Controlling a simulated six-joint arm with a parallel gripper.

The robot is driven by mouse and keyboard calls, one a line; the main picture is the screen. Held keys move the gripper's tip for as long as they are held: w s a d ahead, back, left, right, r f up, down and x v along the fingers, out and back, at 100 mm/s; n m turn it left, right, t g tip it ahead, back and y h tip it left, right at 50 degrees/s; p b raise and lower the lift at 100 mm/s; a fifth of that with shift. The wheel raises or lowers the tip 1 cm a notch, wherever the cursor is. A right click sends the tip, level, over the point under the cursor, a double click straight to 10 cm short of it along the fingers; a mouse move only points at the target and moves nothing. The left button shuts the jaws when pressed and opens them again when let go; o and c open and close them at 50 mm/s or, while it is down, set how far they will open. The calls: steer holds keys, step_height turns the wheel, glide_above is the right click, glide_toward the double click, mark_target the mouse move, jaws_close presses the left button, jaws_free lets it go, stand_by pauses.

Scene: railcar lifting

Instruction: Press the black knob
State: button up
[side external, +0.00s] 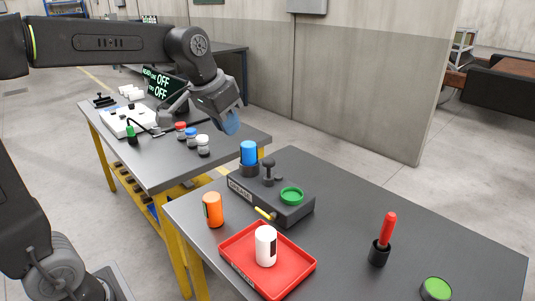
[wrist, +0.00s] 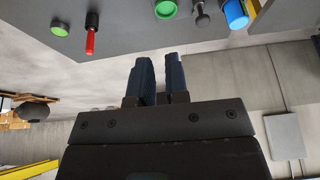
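The black knob (side external: 268,164) stands upright on a dark grey box (side external: 240,194) on the near table, between a blue cylinder (side external: 249,153) and a green round button (side external: 291,196). In the wrist view the knob (wrist: 201,18) shows at the top, right of the green button (wrist: 166,9). My gripper (side external: 232,122) is in the air above and behind the box, clear of the knob. In the wrist view my gripper (wrist: 160,72) shows two dark fingers with a narrow gap between them and nothing held.
An orange bottle (side external: 213,210), a red tray (side external: 236,262) holding a white bottle (side external: 265,246), a red-handled tool (side external: 386,232) in a black holder, and a green disc (side external: 436,289) are on the near table. A second table (side external: 160,172) holds small jars and a white panel.

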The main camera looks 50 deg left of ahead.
steer(key=shift+g, duration=0.4)
steer(key=w+a, duration=0.2)
steer(key=w, duration=0.1)
steer(key=w+a+f, duration=0.1)
steer(key=w, duration=0.3)
steer(key=w+a+f, duration=0.1)
steer(key=w+a, duration=0.1)
steer(key=w, duration=0.2)
steer(key=shift+w+a, duration=0.25)
steer(key=shift+a, duration=0.05)
jaws_close()
glide_above(267, 161)
steer(key=s, duration=0.3)
steer(key=f, duration=0.4)
steer(key=shift+w+f, duration=0.2)
steer(key=shift+f, duration=0.2)
steer(key=shift+f+g, duration=0.1)
steer(key=shift+g, duration=0.2)
steer(key=x, duration=1.2)
steer(key=shift+s+d+f, duration=0.1)
steer(key=shift+s+f, duration=0.15)
steer(key=shift+f, duration=0.75)
steer(key=shift+f, duration=1.85)
